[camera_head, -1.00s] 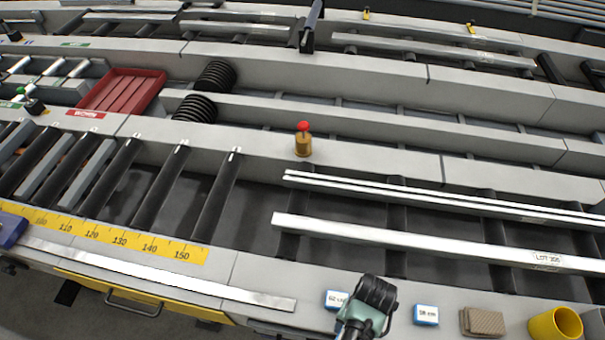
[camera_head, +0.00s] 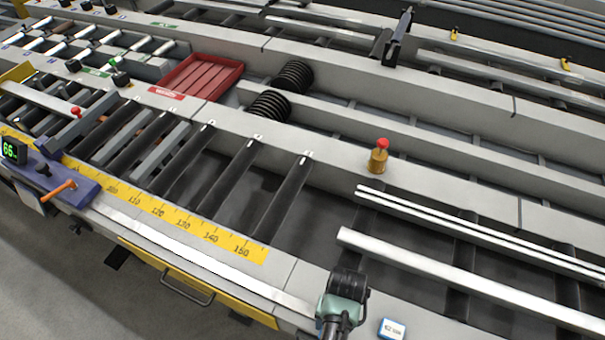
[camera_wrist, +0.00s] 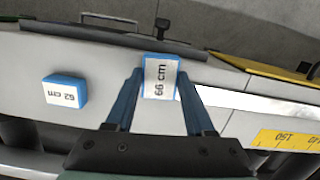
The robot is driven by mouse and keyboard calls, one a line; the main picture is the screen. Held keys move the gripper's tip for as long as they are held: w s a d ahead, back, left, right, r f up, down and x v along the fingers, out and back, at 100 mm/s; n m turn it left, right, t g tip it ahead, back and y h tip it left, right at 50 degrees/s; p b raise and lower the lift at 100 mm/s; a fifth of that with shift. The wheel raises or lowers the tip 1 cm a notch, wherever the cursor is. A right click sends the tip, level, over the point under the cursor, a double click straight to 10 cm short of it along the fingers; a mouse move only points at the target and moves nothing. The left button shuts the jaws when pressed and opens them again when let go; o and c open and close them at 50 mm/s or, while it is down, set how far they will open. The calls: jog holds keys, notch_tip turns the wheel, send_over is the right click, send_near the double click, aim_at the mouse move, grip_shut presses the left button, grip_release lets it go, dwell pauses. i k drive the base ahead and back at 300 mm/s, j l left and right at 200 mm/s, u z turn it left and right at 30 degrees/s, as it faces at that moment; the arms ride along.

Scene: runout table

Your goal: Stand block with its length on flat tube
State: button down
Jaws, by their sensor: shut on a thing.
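My gripper (camera_wrist: 160,95) is shut on a small block (camera_wrist: 161,78), white on top with blue edges and marked "66 cm". The block sits between the fingertips, over the pale front ledge; I cannot tell whether it touches the ledge. In the head view my gripper (camera_head: 342,285) is at the front ledge and hides the block. A broad pale tube (camera_head: 470,281) lies across the dark rollers to the right of my gripper. A pair of narrow bars (camera_head: 480,230) lies behind it. I cannot tell for certain which is the flat tube.
Another block (camera_wrist: 64,92), marked "62 cm", stands on the ledge beside my gripper and also shows in the head view (camera_head: 392,328). A yellow ruler (camera_head: 210,233) and a flat metal strip run along the front left. A brass piece with a red knob (camera_head: 379,157) stands behind the bars.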

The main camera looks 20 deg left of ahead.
aim_at(39, 97)
jog(key=i+j+u, duration=0.1)
jog(key=j+u, duration=0.35)
jog(key=i+j+u, duration=0.15)
jog(key=j+u, duration=0.25)
jog(key=i+j+u, duration=0.25)
jog(key=j+u, duration=0.2)
jog(key=i+j+u, duration=0.25)
jog(key=j+u, duration=0.15)
jog(key=i+j+u, duration=0.25)
jog(key=u, duration=0.2)
jog(key=i+j+u, duration=0.1)
jog(key=i+u, duration=0.35)
jog(key=i+j+z, duration=0.15)
jog(key=i, duration=0.25)
jog(key=i+j+z, duration=0.15)
jog(key=i, duration=0.3)
jog(key=i+j+z, duration=0.15)
jog(key=i, duration=0.25)
jog(key=i+j+z, duration=0.2)
jog(key=i+z, duration=0.25)
jog(key=i+j+z, duration=0.2)
jog(key=z, duration=0.3)
jog(key=i+j+z, duration=0.2)
jog(key=j+z, duration=0.25)
